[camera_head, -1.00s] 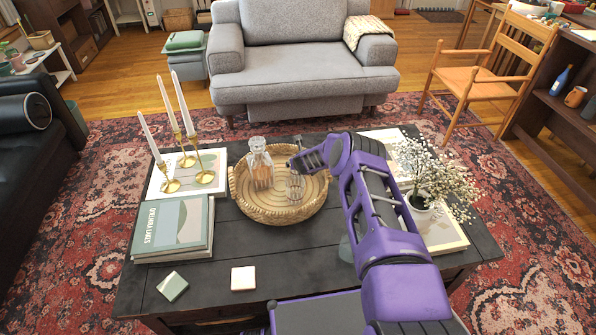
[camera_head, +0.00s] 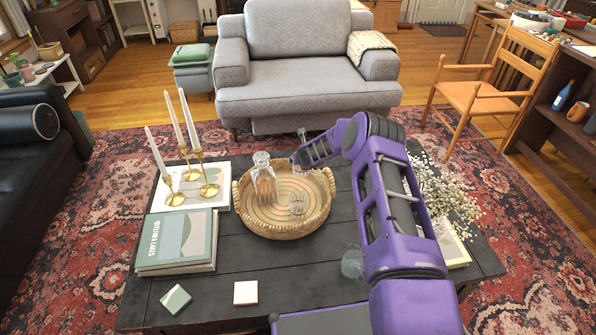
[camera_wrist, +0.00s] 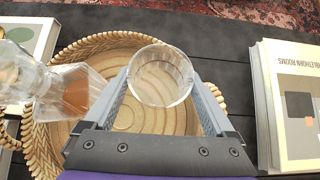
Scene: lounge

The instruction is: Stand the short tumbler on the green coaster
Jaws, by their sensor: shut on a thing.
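The short tumbler (camera_head: 298,203), a clear glass, shows upright over the right part of the round woven tray (camera_head: 240,212). In the wrist view the tumbler (camera_wrist: 162,76) is between the two fingers of my gripper (camera_wrist: 162,88), which is shut on it. I cannot tell whether its base touches the tray. In the head view my purple gripper (camera_head: 300,160) reaches over the tray from the right, its fingertips unclear. The green coaster (camera_head: 176,299) lies flat and bare at the table's front left.
A glass decanter (camera_head: 264,180) stands close left of the tumbler. A white coaster (camera_head: 245,292) lies right of the green one. Another glass (camera_head: 352,262) is partly behind my arm. Books (camera_head: 178,240) and brass candlesticks (camera_head: 207,176) stand left. Dark tabletop between tray and coasters is clear.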

